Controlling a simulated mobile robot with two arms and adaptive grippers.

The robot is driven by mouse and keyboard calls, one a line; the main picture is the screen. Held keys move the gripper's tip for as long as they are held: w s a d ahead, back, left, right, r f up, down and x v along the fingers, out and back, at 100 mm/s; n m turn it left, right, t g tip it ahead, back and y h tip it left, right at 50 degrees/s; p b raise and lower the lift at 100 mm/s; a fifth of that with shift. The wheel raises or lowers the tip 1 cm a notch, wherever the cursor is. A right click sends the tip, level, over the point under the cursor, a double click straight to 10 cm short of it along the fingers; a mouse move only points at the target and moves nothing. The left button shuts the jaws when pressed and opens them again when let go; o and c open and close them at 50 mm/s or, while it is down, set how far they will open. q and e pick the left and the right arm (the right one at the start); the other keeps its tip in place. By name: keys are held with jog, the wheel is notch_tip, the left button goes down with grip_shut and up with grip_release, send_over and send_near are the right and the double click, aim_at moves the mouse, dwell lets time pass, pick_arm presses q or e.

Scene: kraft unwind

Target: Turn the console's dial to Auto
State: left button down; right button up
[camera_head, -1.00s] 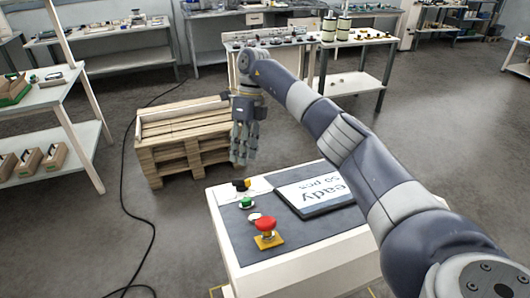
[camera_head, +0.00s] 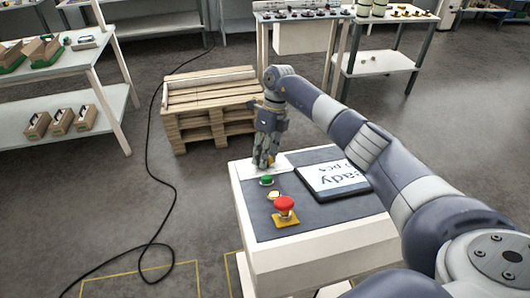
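The console (camera_head: 315,242) is a white box with a grey top, standing in front of me. My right gripper (camera_head: 263,164) points down at the far left corner of the console's top. The dial is hidden behind its fingers, so I cannot see the dial's setting or whether the fingers touch it. I cannot tell whether the fingers are open or shut. A green button (camera_head: 267,181), a pale button (camera_head: 274,195) and a red mushroom button (camera_head: 285,203) on a yellow base lie in a row nearer to me. My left gripper is out of view.
A dark-framed display (camera_head: 333,177) with "eady" readable lies on the console, right of the buttons. A stack of wooden pallets (camera_head: 205,110) stands behind the console. A black cable (camera_head: 160,185) runs along the floor at left. Shelves with boxes (camera_head: 60,120) stand farther left.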

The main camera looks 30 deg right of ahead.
jog(key=shift+f, duration=0.15)
jog(key=c, duration=0.7)
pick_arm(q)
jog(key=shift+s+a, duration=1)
